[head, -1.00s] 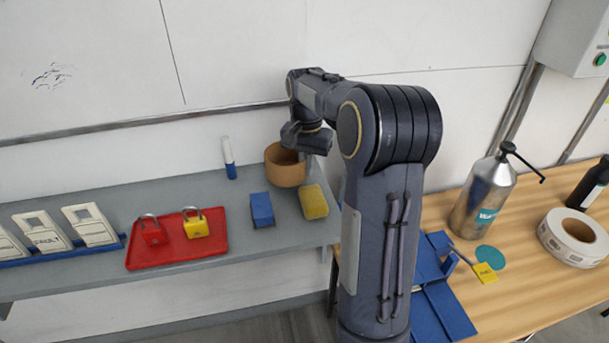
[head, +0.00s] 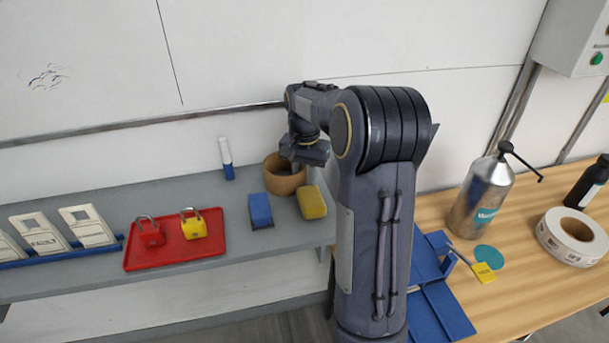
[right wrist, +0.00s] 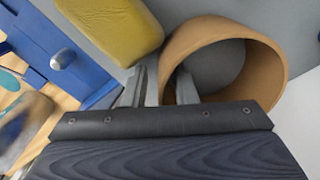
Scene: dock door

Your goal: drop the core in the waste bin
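The core, a brown cardboard ring (head: 284,186), stands on the grey shelf beside the yellow sponge. In the right wrist view the core (right wrist: 268,72) is open towards me, with grey shelf showing through it. My right gripper (head: 297,163) is at the core's near right rim. In the right wrist view its two fingers (right wrist: 164,88) sit apart on either side of the core's left wall, one outside by the sponge and one inside the ring. Whether they touch the wall is not clear. The waste bin and my left gripper are not in view.
A yellow sponge (head: 312,202) and a blue eraser (head: 260,210) lie close to the core. A marker (head: 226,158) stands behind. A red tray (head: 176,242) holds two padlocks. The wooden bench (head: 535,215) at right carries a metal can (head: 481,198) and a label roll (head: 572,238).

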